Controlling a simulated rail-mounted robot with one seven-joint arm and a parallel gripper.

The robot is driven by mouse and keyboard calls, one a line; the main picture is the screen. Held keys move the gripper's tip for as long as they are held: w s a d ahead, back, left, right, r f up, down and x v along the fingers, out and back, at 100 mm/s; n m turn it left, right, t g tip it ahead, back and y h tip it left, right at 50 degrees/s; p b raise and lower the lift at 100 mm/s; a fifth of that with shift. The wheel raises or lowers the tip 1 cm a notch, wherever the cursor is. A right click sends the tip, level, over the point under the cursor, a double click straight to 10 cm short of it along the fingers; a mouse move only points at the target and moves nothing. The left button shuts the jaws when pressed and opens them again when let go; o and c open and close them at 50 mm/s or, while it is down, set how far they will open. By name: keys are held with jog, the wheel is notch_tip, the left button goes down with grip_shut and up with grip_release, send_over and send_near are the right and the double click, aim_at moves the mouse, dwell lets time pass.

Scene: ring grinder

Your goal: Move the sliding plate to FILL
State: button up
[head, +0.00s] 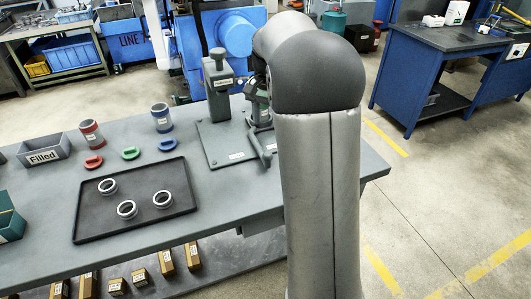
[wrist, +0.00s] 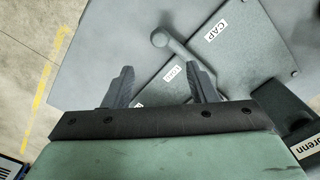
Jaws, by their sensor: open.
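The ring grinder stands on the worktable in the head view, with a grey upright (head: 219,85) on a flat grey base plate (head: 222,148). In the wrist view, a grey plate (wrist: 262,48) carries a CAP label (wrist: 217,30). A rod with a round knob (wrist: 160,39) lies beside it, and a second label (wrist: 173,74), too small to read surely, sits close to the fingers. I cannot tell for sure which part is the sliding plate. My gripper (wrist: 164,85) is open over the grinder, with nothing seen between its fingers. In the head view my arm hides much of it.
A black tray (head: 92,222) with three metal rings lies left of the grinder. Red, green and blue pieces, two cups and a grey Filled bin (head: 43,150) stand behind it. A blue workbench (head: 425,75) stands at the right, across open floor.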

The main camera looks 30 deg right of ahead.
aim_at(268, 152)
notch_tip(268, 152, down, 13)
jog(key=shift+r, duration=0.1)
dwell(0.3)
